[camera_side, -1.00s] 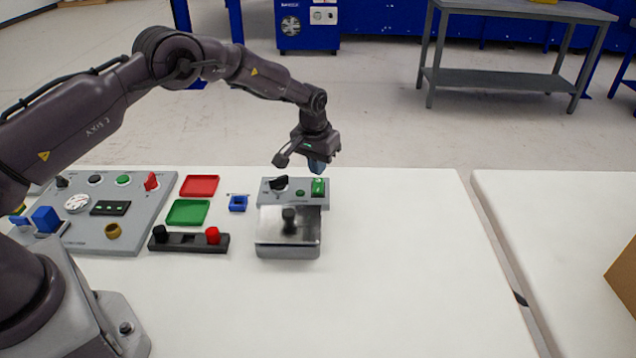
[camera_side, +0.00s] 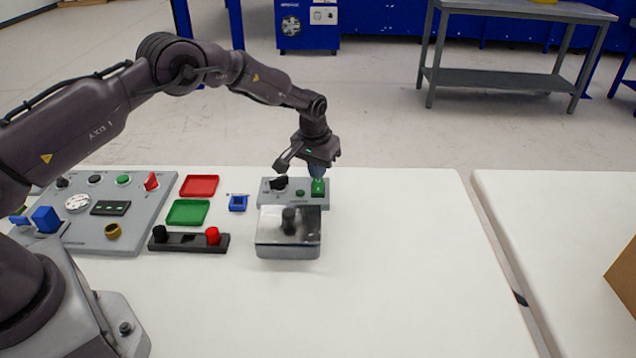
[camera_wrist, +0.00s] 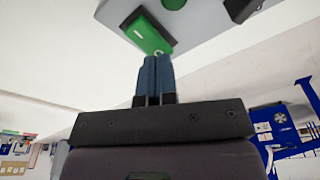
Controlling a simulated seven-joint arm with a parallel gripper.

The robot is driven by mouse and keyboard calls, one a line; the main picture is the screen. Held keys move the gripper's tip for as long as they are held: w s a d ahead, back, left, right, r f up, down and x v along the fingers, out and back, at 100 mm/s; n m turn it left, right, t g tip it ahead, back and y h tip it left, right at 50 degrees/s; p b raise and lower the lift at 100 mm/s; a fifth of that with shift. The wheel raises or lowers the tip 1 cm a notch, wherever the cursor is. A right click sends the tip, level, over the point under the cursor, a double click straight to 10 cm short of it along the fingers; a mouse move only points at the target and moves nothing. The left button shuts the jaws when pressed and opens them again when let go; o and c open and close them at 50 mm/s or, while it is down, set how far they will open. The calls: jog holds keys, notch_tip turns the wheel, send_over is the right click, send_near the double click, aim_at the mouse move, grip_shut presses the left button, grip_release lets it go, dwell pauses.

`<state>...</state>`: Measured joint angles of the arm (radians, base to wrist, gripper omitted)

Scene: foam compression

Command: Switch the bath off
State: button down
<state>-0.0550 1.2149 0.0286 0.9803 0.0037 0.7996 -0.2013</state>
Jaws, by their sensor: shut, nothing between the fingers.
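The bath (camera_side: 288,248) is a grey box with a shiny lid and a dark knob on top, standing on the white table. Behind it is its grey control panel (camera_side: 264,200), with a black knob (camera_side: 279,183), a small green button (camera_side: 300,193) and a green rocker switch (camera_side: 318,188). My gripper (camera_side: 317,172) is shut and empty, pointing down at the far end of the green switch. In the wrist view the blue fingertips (camera_wrist: 155,62) are together at the edge of the green switch (camera_wrist: 148,36). I cannot tell whether they touch it.
Left of the bath are a red tray (camera_side: 199,186), a green tray (camera_side: 187,212), a small blue holder (camera_side: 238,203) and a black bar with a red knob (camera_side: 213,236). A larger grey panel (camera_side: 80,236) lies further left. The table to the right is clear.

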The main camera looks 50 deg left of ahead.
jog(key=shift+f, duration=0.65)
jog(key=shift+r, duration=3.55)
jog(key=shift+s+f+g, duration=0.4)
jog(key=shift+s+f, duration=0.55)
jog(key=shift+s, duration=0.2)
jog(key=shift+s+d+r+m+g, duration=0.1)
jog(key=shift+s+r+m+g, duration=0.05)
jog(key=shift+s, duration=0.3)
jog(key=shift+s+r+m+g, duration=0.1)
jog(key=shift+s+m+g, duration=0.05)
jog(key=shift+s, duration=0.3)
jog(key=s+d+r+m+t, duration=0.1)
jog(key=s+d+r+t, duration=0.1)
jog(key=s+r, duration=1.1)
jog(key=s+d+r+m+t, duration=0.1)
jog(key=s+d+r+t, duration=0.1)
jog(key=s+r, duration=1.1)
jog(key=shift+s+t, duration=0.6)
jog(key=shift+s, duration=3.25)
